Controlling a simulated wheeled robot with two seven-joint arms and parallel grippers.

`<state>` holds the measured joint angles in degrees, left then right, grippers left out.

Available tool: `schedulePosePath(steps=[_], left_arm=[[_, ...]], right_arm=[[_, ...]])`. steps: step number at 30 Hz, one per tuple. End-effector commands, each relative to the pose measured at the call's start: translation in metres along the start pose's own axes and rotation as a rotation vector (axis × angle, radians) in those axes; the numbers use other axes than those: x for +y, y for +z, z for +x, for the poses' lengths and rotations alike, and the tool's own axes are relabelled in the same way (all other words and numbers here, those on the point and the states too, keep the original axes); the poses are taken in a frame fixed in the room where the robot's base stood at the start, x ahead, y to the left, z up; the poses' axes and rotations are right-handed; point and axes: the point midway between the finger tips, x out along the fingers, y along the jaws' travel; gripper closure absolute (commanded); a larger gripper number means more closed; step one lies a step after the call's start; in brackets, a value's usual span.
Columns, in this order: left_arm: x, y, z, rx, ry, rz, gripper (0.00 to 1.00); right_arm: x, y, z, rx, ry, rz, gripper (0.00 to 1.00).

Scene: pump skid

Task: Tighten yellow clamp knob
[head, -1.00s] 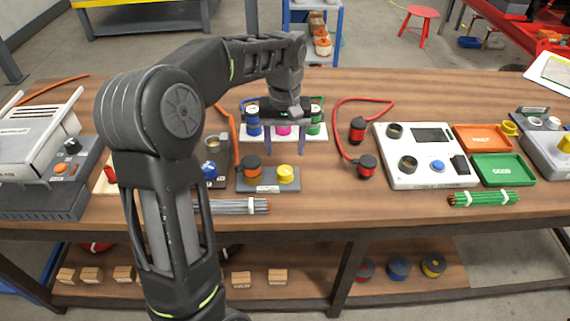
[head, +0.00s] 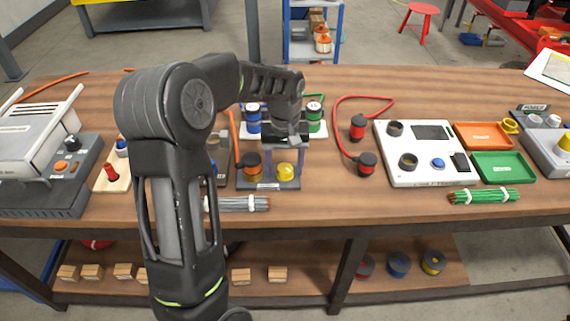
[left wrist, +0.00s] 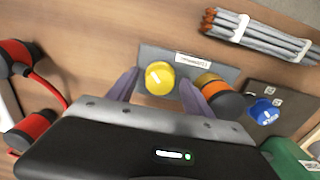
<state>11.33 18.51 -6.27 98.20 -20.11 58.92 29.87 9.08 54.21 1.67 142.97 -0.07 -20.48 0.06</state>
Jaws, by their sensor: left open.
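The yellow clamp knob (head: 286,172) sits on the right part of a small grey base plate (head: 268,185) on the bench. In the left wrist view the yellow knob (left wrist: 160,77) shows between my two finger tips, with a white mark on its top. My left gripper (head: 284,176) is open, with its purple fingers pointing down on either side of the knob. In the left wrist view the left gripper (left wrist: 160,90) holds nothing, and I cannot tell whether the fingers touch the knob. An orange and black knob (head: 249,165) stands on the same plate, close to one finger. My right gripper is not in view.
A grey cable bundle (head: 237,203) lies just in front of the plate. A red cable with black and red plugs (head: 366,164) lies to the right. A white panel (head: 424,155) and orange and green trays stand further right. Spools (head: 314,117) stand behind the gripper.

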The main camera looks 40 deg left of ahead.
Motion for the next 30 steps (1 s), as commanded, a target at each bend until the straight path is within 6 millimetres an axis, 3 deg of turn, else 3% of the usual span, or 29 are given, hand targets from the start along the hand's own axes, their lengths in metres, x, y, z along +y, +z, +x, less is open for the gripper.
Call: schedulePosePath(steps=[22, 30], left_arm=[[0.0001, -0.0002, -0.0007, 0.001, 0.0, 0.0, 0.99], [0.0001, -0.0002, -0.0008, 0.001, 0.0, 0.009, 1.0]], right_arm=[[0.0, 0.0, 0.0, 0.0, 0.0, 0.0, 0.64], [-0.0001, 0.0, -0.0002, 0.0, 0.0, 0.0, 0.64]])
